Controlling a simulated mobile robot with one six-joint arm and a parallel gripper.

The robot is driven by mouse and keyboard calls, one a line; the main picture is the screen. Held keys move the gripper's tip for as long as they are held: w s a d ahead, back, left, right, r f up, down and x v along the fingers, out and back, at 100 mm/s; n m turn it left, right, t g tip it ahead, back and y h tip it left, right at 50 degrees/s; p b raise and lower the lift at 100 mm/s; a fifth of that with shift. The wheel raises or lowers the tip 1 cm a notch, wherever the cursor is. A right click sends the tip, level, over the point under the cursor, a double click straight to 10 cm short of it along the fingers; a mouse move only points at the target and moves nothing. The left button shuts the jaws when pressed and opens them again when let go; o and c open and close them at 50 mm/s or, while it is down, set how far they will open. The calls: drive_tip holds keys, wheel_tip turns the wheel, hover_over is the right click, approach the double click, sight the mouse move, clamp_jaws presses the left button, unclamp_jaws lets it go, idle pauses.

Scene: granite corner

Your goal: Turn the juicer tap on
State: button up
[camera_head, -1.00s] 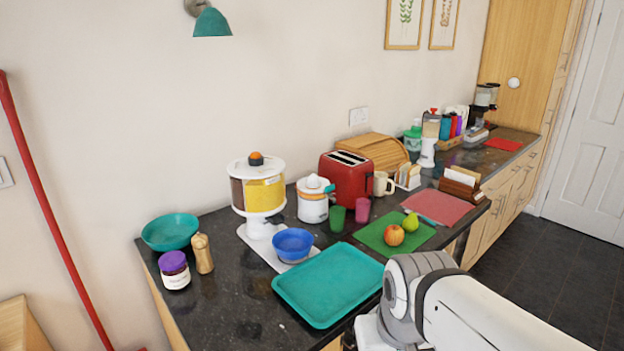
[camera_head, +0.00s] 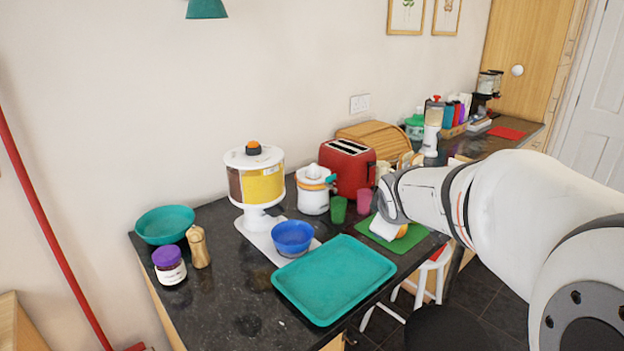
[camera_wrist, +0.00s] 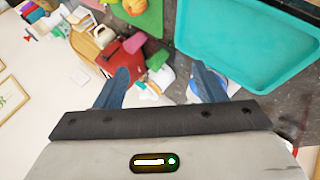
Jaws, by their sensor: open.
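The juicer (camera_head: 313,196) is white with an orange band. It stands on the dark counter left of the red toaster in the head view. Its teal tap (camera_head: 330,179) sticks out on the right side near the top. My gripper (camera_wrist: 160,84) is open and empty. In the head view my wrist is over the green board, right of the juicer, and the fingers are not clearly visible.
A green cup (camera_head: 338,209) and a pink cup (camera_head: 364,202) stand in front of the toaster (camera_head: 347,167). A teal tray (camera_head: 334,279) lies at the front. A cereal dispenser (camera_head: 255,180) and blue bowl (camera_head: 292,238) stand left. Fruit lies on the green board (camera_head: 420,240).

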sight(332, 179)
drive_tip(key=w+d+n+t+y+b, duration=0.15)
drive_tip(key=w+n+t, duration=0.35)
drive_tip(key=w+n, duration=1.25)
drive_tip(key=w+a+f+n+y, duration=0.2)
drive_tip(key=w+f+n+y, duration=0.1)
drive_tip(key=w+n, duration=0.2)
drive_tip(key=w+a+f+n+y+p, duration=0.1)
drive_tip(key=w+a+f+n+y, duration=0.1)
drive_tip(key=w, duration=0.6)
drive_tip(key=w+a+f+n+y, duration=0.2)
drive_tip(key=w+f+n+y, duration=0.3)
drive_tip(key=n, duration=0.4)
drive_tip(key=shift+w+a+t+y, duration=0.15)
drive_tip(key=shift+w+y, duration=0.2)
drive_tip(key=shift+w, duration=0.05)
drive_tip(key=shift+w+a+t+y, duration=0.1)
drive_tip(key=shift+w+t+y, duration=0.05)
drive_tip(key=shift+w+y, duration=0.2)
drive_tip(key=shift+c, duration=0.4)
drive_tip(key=c, duration=0.9)
drive_tip(key=shift+f, duration=0.15)
